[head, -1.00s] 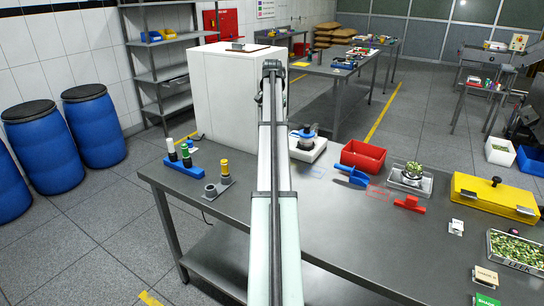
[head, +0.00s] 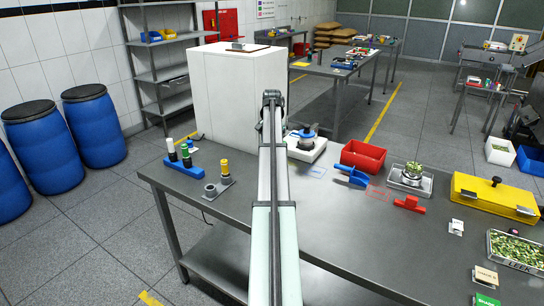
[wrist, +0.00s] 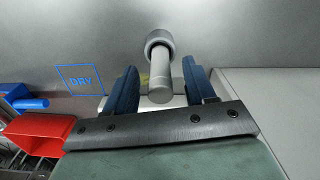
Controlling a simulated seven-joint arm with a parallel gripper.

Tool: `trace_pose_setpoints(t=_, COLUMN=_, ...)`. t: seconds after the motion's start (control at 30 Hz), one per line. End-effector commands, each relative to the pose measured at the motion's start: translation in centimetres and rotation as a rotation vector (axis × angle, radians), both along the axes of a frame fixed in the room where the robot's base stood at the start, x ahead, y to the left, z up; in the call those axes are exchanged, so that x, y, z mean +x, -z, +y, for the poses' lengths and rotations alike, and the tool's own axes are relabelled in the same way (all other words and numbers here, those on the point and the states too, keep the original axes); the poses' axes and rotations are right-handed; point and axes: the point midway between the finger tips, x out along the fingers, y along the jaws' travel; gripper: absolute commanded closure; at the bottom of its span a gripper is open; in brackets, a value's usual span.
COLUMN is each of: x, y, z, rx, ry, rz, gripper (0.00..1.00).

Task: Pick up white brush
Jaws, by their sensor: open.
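In the head view, a blue rack (head: 182,170) near the table's left end holds upright pieces. One has a white top (head: 171,146), and I take it for the white brush, though its bristles are not clear. Pieces with dark and green tops stand beside it. In the wrist view, my gripper (wrist: 160,75) is open, its two dark blue fingers apart. A grey cylinder with a wider round end (wrist: 159,40) shows between and beyond the fingers; I cannot tell what it is. My arm hides my gripper in the head view. I cannot make out the white brush in the wrist view.
A grey holder (head: 212,190) with a yellow-topped piece stands right of the rack. A tall white cabinet (head: 235,90) rises behind. The table's front middle is clear.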

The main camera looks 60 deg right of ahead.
Motion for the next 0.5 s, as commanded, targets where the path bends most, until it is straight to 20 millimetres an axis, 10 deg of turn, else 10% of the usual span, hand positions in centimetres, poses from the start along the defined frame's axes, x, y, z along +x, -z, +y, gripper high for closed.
trace_pose_setpoints(t=0.5, x=0.0, y=2.6, z=0.0, rx=-0.001, ry=-0.001, rz=0.000, gripper=0.52)
